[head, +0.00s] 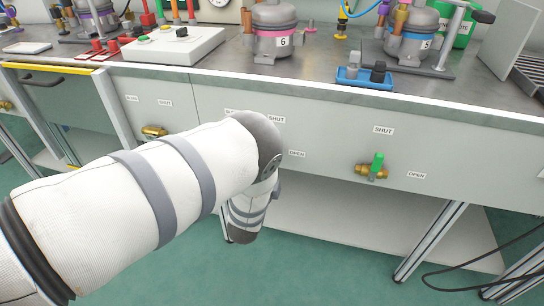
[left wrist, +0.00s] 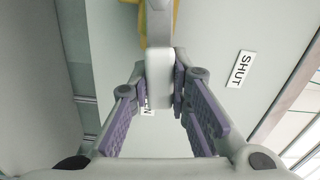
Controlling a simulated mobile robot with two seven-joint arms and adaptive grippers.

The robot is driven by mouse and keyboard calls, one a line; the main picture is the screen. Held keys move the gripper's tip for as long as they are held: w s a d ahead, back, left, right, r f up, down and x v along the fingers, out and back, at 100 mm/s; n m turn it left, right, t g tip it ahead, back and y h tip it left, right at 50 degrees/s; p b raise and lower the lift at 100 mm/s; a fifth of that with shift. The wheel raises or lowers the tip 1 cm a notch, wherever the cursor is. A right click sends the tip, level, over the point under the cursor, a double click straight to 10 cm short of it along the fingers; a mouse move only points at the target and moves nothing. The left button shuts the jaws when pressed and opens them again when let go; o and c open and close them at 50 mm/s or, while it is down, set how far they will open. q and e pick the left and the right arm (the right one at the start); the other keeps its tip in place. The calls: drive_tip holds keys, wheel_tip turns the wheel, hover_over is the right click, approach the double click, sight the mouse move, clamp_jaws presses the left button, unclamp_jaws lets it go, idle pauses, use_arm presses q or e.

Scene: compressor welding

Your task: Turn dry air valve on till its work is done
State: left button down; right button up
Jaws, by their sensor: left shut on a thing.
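A valve with a pale grey-white lever handle (left wrist: 160,78) and a yellow body (left wrist: 158,22) shows in the left wrist view. My left gripper (left wrist: 166,92) is shut on this handle, with its purple-padded fingers on either side. A SHUT label (left wrist: 239,69) is to the right of the handle, and another label, mostly hidden, is behind it. In the head view my left arm reaches to the bench's front panel and hides this valve and the gripper's fingers. SHUT (head: 275,119) and OPEN (head: 297,154) labels show beside the arm. My right gripper is not in view.
A green-handled brass valve (head: 376,166) is on the panel to the right. Another brass valve (head: 153,132) is to the left. The bench top (head: 330,55) carries compressors (head: 274,30), a blue tray (head: 364,80) and a control box (head: 175,46).

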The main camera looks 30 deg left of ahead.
use_arm(q)
drive_tip(key=shift+f+m, duration=0.45)
drive_tip(key=shift+m, duration=0.05)
idle(0.3)
drive_tip(key=c, duration=1.5)
unclamp_jaws()
drive_tip(key=shift+s, duration=0.1)
drive_tip(key=v, duration=1.2)
